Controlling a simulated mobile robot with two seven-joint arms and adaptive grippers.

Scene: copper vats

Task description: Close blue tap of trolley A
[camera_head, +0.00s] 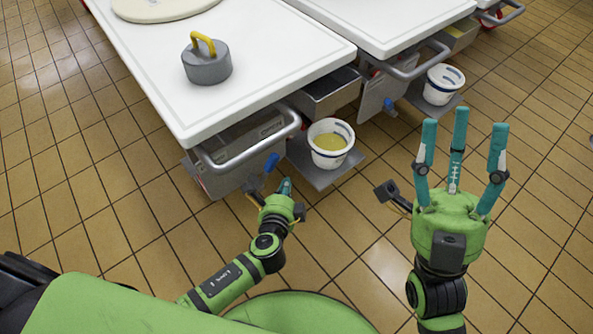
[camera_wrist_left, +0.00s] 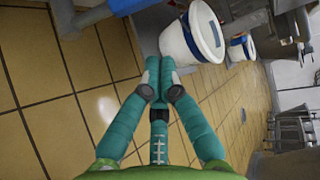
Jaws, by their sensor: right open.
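The nearest trolley (camera_head: 275,72) has a white top and a blue tap handle (camera_head: 272,162) low at its front corner, beside the metal handle bar. No letter that I can read marks it as trolley A. My left gripper (camera_head: 286,184) is just below and right of the blue handle. In the left wrist view its teal fingers (camera_wrist_left: 157,80) are drawn together with nothing visible between them. A blue part, probably the tap handle (camera_wrist_left: 124,5), shows at that view's top edge, apart from the fingertips. My right gripper (camera_head: 462,132) is open and empty over the floor at the right.
A white bucket with yellow contents (camera_head: 329,150) stands on a low metal shelf (camera_head: 312,172) beside the tap. A second trolley (camera_head: 385,20) has its own blue tap (camera_head: 389,105) and bucket (camera_head: 443,82). A grey weight (camera_head: 207,68) sits on the nearest top. Tiled floor lies open in front.

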